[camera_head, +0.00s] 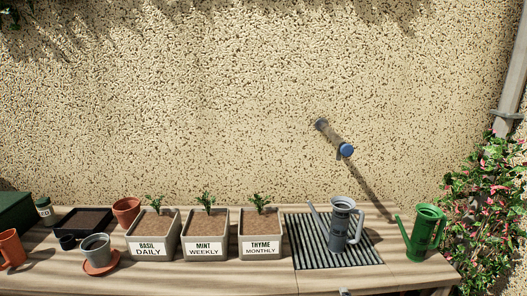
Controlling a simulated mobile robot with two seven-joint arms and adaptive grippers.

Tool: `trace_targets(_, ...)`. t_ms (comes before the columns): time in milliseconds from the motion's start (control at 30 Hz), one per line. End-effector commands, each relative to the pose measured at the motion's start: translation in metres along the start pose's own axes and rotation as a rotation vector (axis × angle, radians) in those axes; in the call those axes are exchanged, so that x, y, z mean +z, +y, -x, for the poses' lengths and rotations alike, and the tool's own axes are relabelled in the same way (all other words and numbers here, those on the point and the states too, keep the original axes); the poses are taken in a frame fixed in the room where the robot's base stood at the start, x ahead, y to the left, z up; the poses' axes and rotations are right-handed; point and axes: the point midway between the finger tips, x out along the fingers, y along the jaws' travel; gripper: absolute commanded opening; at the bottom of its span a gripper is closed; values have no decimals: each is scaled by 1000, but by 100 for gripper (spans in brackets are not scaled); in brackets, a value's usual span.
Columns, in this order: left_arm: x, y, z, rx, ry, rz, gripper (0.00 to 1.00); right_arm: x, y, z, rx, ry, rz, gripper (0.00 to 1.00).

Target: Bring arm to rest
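Neither of my arms nor grippers can be made out in the head view. A wooden bench (225,277) runs along the bottom. On it stand three planters with small green plants, labelled basil daily (150,248), mint weekly (205,248) and thyme monthly (262,248). A grey watering can (341,225) stands upright on a dark slatted grate (305,245). A green watering can (422,235) stands upright to its right. A tap with a blue knob (346,150) is on the wall above the grate.
A soil tray (84,222), terracotta pots (127,211), a grey pot (96,248) near a terracotta saucer (100,268) and a green box (15,213) crowd the left side. A flowering bush (490,205) and a pipe (512,90) border the right. The bench's front strip is mostly clear.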

Motion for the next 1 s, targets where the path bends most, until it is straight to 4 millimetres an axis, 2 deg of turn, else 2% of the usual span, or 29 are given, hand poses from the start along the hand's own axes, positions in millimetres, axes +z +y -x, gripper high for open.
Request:
trace_targets(33, 1, 0, 0, 0, -3, 0, 93, 4, -27, 15, -57, 1, -190, 65)
trace_targets(167, 10, -2, 4, -3, -18, 0, 93, 10, -96, 65, -213, -43, -729, 65)
trace_targets(200, 13, -3, 5, -4, -24, -1, 93, 13, -120, 87, -268, -79, -898, 65)
trace_targets(300, 18, -4, 8, -6, -32, -3, 93, 18, -172, 142, -380, -185, -1219, 65)
trace_targets(400, 19, -6, 8, -6, -34, -8, 93, 24, -210, 193, -461, -284, -1379, 65)
trace_targets(500, 19, -7, 9, -6, -34, -13, 93, 31, -236, 234, -514, -349, -1402, 65)
trace_targets(600, 18, -8, 9, -6, -33, -15, 93, 38, -251, 260, -539, -391, -1393, 65)
trace_targets(1000, 18, -8, 9, -6, -33, -15, 93, 38, -251, 260, -539, -391, -1393, 65)
